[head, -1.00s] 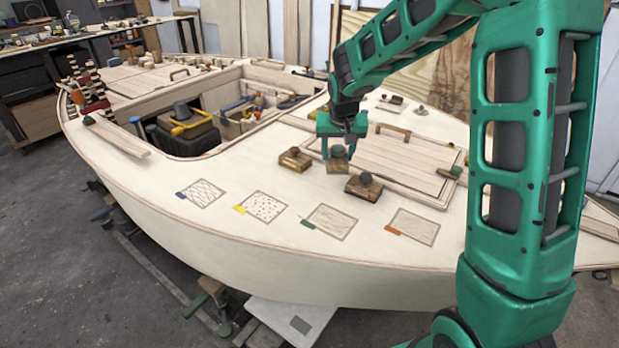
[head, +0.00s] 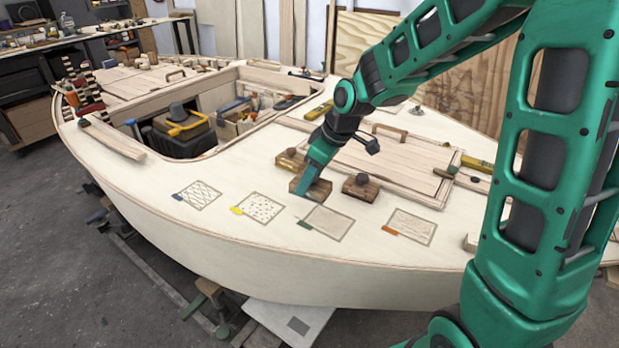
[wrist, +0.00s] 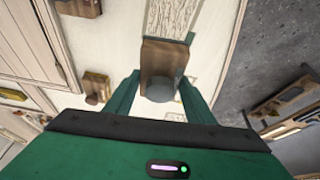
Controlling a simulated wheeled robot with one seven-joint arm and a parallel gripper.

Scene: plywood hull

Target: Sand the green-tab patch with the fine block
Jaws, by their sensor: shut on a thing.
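The green-tab patch (head: 328,223) is a framed square of faint grain on the pale deck, its green tab (head: 304,224) at its left corner. My gripper (head: 306,186) is shut on a wooden sanding block (head: 318,191) by its round grey knob. The block is just behind the patch's far edge; I cannot tell whether it touches the deck. In the wrist view the knob (wrist: 160,91) sits between the fingers, and the patch (wrist: 171,16) shows beyond the block. No grit marking is readable, and the block's underside is hidden.
Two other knobbed blocks stand close on either side, one left (head: 288,160) and one right (head: 361,187). Blue-tab (head: 198,195), yellow-tab (head: 260,207) and orange-tab (head: 411,226) patches lie along the deck. The hatch (head: 395,160) is behind. The deck's near edge curves in front.

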